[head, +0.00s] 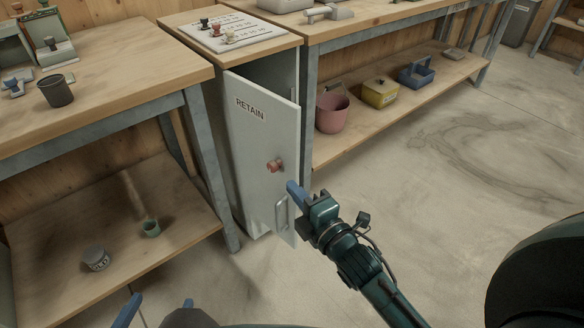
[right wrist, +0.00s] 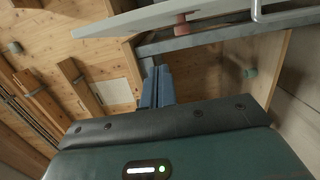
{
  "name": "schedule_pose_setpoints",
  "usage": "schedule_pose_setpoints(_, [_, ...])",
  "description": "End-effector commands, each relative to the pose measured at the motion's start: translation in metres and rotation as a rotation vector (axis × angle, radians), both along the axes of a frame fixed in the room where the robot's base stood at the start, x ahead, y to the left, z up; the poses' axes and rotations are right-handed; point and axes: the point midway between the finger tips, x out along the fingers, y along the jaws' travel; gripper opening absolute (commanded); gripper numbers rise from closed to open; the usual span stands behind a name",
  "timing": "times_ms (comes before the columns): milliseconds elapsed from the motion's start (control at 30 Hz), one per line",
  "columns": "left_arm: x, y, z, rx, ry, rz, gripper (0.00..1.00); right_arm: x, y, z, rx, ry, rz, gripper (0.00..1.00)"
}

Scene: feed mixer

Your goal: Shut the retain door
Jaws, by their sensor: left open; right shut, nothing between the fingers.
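The retain door (head: 250,140) is a pale grey panel lettered RETAIN on a narrow cabinet. It stands partly open, its right edge swung out from the cabinet, with a dark gap above and behind it. A red knob (head: 274,166) and a metal handle (head: 281,215) are on its front. My right gripper (head: 293,188) is shut and empty near the door's free edge, right of and below the knob; I cannot tell whether it touches. Its blue fingers (right wrist: 157,88) show below the door (right wrist: 150,17) in the right wrist view. My left gripper (head: 156,306) is open, low at the bottom left.
A bench with a dark cup (head: 56,91) and a lower shelf stands left. On the right bench's lower shelf are a pink bucket (head: 332,110), a yellow box (head: 380,93) and a blue carrier (head: 416,74). The floor (head: 440,150) to the right is clear.

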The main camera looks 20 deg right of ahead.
Motion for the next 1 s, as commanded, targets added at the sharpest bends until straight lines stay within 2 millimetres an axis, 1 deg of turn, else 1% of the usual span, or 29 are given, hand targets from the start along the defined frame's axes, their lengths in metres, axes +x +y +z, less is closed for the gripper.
schedule_pose_setpoints(33, [0.001, -0.001, -0.004, 0.005, 0.000, -0.004, 0.69, 0.013, 0.003, 0.000, 0.001, -0.005, 0.000, 0.00])
schedule_pose_setpoints(100, [0.001, -0.002, -0.007, 0.012, 0.001, -0.009, 0.69, 0.028, 0.006, -0.001, 0.002, -0.004, -0.001, 0.00])
schedule_pose_setpoints(300, [0.003, -0.004, -0.015, 0.029, -0.005, -0.020, 0.69, 0.067, 0.015, -0.001, 0.002, -0.001, 0.000, 0.00])
schedule_pose_setpoints(333, [0.003, -0.004, -0.014, 0.029, -0.011, -0.020, 0.69, 0.068, 0.006, -0.002, -0.004, 0.000, -0.001, 0.00])
schedule_pose_setpoints(400, [0.005, -0.004, -0.013, 0.028, -0.026, -0.019, 0.69, 0.072, -0.004, -0.002, -0.004, 0.001, 0.000, 0.00])
schedule_pose_setpoints(500, [0.005, -0.004, -0.013, 0.027, -0.039, -0.018, 0.69, 0.076, -0.013, -0.001, -0.001, 0.001, 0.000, 0.00])
schedule_pose_setpoints(600, [0.006, -0.004, -0.011, 0.025, -0.051, -0.016, 0.69, 0.079, -0.019, -0.001, 0.000, 0.001, 0.000, 0.00])
schedule_pose_setpoints(1000, [0.006, -0.004, -0.011, 0.027, -0.055, -0.019, 0.69, 0.080, -0.021, -0.001, 0.002, 0.001, 0.000, 0.00])
